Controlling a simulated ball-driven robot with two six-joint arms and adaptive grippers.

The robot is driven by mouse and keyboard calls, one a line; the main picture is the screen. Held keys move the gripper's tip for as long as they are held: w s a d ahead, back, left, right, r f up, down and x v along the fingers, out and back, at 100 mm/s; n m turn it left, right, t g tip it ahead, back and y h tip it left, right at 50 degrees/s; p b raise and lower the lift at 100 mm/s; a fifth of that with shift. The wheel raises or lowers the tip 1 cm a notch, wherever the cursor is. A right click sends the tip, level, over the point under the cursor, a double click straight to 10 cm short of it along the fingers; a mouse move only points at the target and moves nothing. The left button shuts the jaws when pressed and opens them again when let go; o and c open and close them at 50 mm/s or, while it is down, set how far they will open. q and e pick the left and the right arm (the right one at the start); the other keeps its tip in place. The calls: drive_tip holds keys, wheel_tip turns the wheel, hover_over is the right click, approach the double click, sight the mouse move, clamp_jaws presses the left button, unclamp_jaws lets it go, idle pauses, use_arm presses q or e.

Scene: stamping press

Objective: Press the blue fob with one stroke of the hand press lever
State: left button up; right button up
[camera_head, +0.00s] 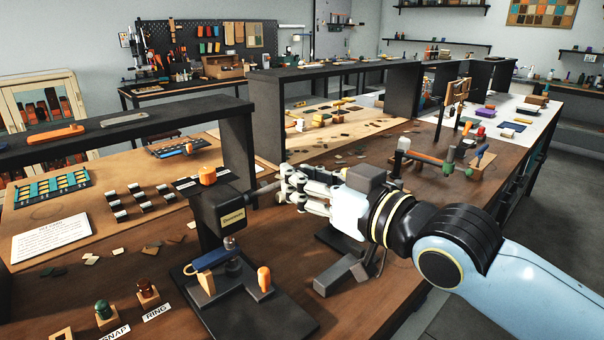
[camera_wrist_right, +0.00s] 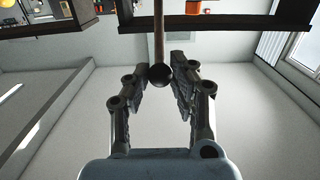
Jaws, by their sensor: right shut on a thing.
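The hand press stands at the front of the bench, with its black head (camera_head: 222,212) above a dark base (camera_head: 250,310). The blue fob (camera_head: 212,257) lies on the press base beneath the head, next to a dark round post. The press lever (camera_head: 264,189) sticks out from the right of the head. My right gripper (camera_head: 284,188) is shut on the end of the lever. In the right wrist view the lever's dark ball knob (camera_wrist_right: 160,75) sits between the fingers of my right gripper (camera_wrist_right: 160,80). My left gripper is not in view.
An orange upright handle (camera_head: 264,279) stands on the press base. Wooden blocks with green and brown knobs (camera_head: 104,311) and SNAP and RING labels sit at front left. A dark metal bracket (camera_head: 342,275) lies under my right arm. A dark shelf (camera_head: 120,132) spans the left bench.

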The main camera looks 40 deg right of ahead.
drive_tip(key=w+r, duration=0.1)
drive_tip(key=w+r+p, duration=0.1)
drive_tip(key=w+r, duration=0.1)
drive_tip(key=w+r+p, duration=0.1)
drive_tip(key=shift+w+a+r, duration=0.3)
drive_tip(key=shift+w+r, duration=0.05)
drive_tip(key=shift+r, duration=0.05)
clamp_jaws()
drive_tip(key=shift+w, duration=0.2)
drive_tip(key=shift+r, duration=0.1)
